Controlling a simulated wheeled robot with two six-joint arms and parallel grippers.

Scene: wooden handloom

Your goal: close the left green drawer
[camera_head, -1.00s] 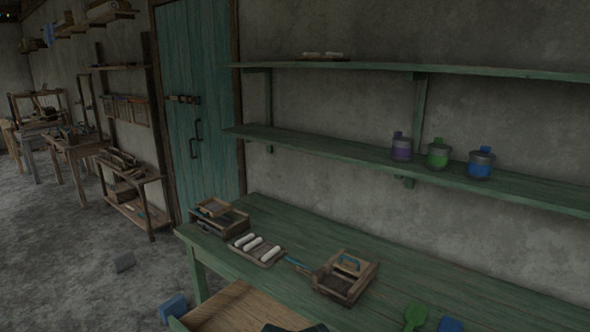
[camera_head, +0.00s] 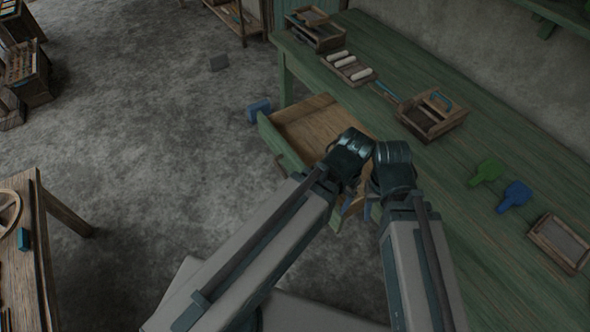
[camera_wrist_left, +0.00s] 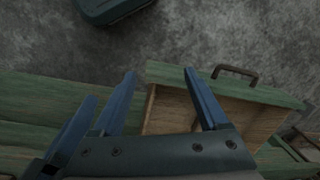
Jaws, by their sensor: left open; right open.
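The left green drawer (camera_head: 310,122) stands pulled out from the green workbench (camera_head: 500,232) in the head view. Its wooden inside looks bare where it shows, and my left arm covers part of it. The left wrist view shows its green front (camera_wrist_left: 270,92) with a dark handle (camera_wrist_left: 236,72). My left gripper (camera_wrist_left: 160,73) is open, with one blue finger over the drawer's near end in that view; contact cannot be told. In the head view it is mostly hidden below its wrist. My right gripper (camera_head: 371,207) is open close beside it, partly hidden.
On the bench are a tray of white rolls (camera_head: 349,68), a wooden box (camera_head: 432,115), a green scoop (camera_head: 487,172), a blue scoop (camera_head: 515,196) and a small tray (camera_head: 560,242). A blue object (camera_head: 259,111) lies by the drawer. The floor left of it is mostly open.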

